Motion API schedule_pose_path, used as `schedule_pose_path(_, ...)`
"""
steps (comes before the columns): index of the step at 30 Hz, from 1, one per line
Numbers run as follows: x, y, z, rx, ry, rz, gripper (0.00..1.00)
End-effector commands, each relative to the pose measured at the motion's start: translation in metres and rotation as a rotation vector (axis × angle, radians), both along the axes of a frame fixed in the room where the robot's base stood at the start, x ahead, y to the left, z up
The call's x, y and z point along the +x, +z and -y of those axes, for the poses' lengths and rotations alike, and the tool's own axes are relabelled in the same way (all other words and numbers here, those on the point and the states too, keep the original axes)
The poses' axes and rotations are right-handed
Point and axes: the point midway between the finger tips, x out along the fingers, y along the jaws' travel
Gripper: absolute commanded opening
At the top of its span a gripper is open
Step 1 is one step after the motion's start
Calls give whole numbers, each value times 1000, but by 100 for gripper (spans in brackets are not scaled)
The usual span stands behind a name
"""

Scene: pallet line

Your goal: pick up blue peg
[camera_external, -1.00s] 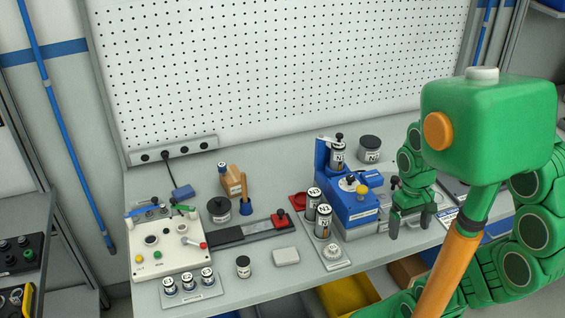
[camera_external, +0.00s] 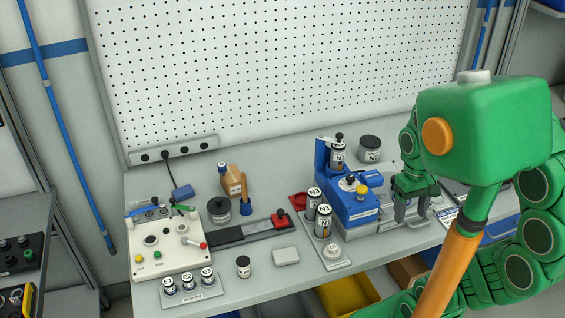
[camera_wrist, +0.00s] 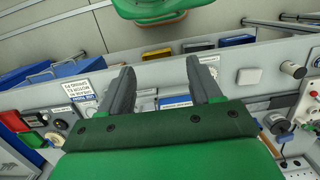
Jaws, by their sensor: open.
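I cannot make out a blue peg with certainty in either view. The external view shows a small blue-topped cylinder (camera_external: 222,169) by a brown block (camera_external: 233,184) on the left half of the bench, and a blue holder (camera_external: 246,209) with a wooden handle upright in it. My gripper (camera_external: 412,213) is open and empty over the right part of the bench, just right of the blue machine (camera_external: 350,205) and far from both. In the wrist view the open fingers of my gripper (camera_wrist: 160,72) point toward the bench edge, with nothing between them.
Labelled canisters (camera_external: 323,222) stand left of the blue machine. A white control panel (camera_external: 167,246) and a dark rail (camera_external: 240,232) occupy the left side. A grey canister (camera_external: 369,150) stands at the back. A yellow bin (camera_external: 348,296) is below the bench edge.

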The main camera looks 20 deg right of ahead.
Motion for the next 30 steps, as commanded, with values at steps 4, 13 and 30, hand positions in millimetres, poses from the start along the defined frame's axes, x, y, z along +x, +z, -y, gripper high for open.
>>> schedule_pose_path(4,18,0,-18,47,-25,10,64)
schedule_pose_path(13,60,4,-63,167,-107,42,64)
schedule_pose_path(30,205,37,-211,593,-532,-3,64)
